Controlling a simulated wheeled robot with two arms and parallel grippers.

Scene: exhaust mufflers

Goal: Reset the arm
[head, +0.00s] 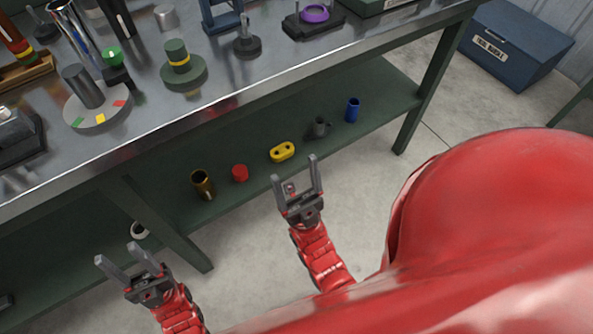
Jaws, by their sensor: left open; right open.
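My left gripper (122,258) is open and empty at the lower left, in front of the workbench. My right gripper (295,172) is open and empty, and in the picture its fingertips lie just below the yellow part on the lower shelf. Both red arms reach up from the bottom of the picture. I cannot tell how far each gripper is from the bench.
A metal-topped workbench (300,70) holds several parts, among them a green stepped disc (184,72) and a purple ring (315,14). Its lower shelf (385,95) holds a brass cup (202,183), a red cap (240,173), a yellow part (282,152) and a blue cylinder (352,110). A blue box (515,45) stands on the floor.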

